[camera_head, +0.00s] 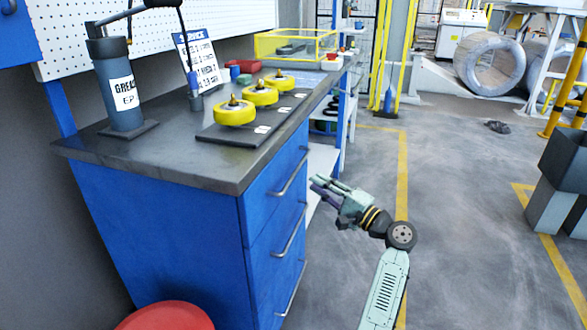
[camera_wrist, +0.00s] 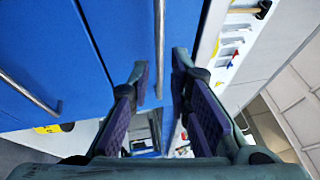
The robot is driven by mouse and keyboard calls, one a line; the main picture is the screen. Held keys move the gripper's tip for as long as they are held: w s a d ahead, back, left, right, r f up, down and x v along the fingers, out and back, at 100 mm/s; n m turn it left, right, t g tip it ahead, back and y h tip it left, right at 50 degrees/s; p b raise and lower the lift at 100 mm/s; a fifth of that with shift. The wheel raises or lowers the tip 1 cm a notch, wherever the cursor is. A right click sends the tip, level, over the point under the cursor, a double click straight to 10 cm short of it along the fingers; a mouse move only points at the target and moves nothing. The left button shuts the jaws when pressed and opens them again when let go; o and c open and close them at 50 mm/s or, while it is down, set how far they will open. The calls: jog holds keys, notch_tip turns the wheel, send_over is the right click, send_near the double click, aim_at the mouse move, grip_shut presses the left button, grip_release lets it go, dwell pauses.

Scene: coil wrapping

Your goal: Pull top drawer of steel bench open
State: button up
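The steel bench (camera_head: 165,215) is blue with a dark top. Its top drawer (camera_head: 275,182) appears closed, with a bar handle (camera_head: 291,173) across its front. My gripper (camera_head: 316,183) is just right of the top drawer front, at about handle height, pointing toward the bench. In the wrist view, my gripper (camera_wrist: 160,68) is open and empty, its two purple-padded fingers apart. A bar handle (camera_wrist: 159,40) shows beyond and between the fingertips, against the blue front. Contact with it cannot be made out. Another handle (camera_wrist: 30,92) lies to the left in that view.
Two lower drawer handles (camera_head: 290,232) sit below the top one. Yellow wheels (camera_head: 235,112) and a grease pump (camera_head: 117,85) stand on the bench. A red round object (camera_head: 168,317) is at the bottom.

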aim_at(297, 168)
jog(key=p+x, duration=0.1)
jog(key=x, duration=0.7)
jog(key=shift+w+a, duration=0.15)
jog(key=shift+a, duration=0.15)
jog(key=shift+c, duration=0.5)
grip_shut()
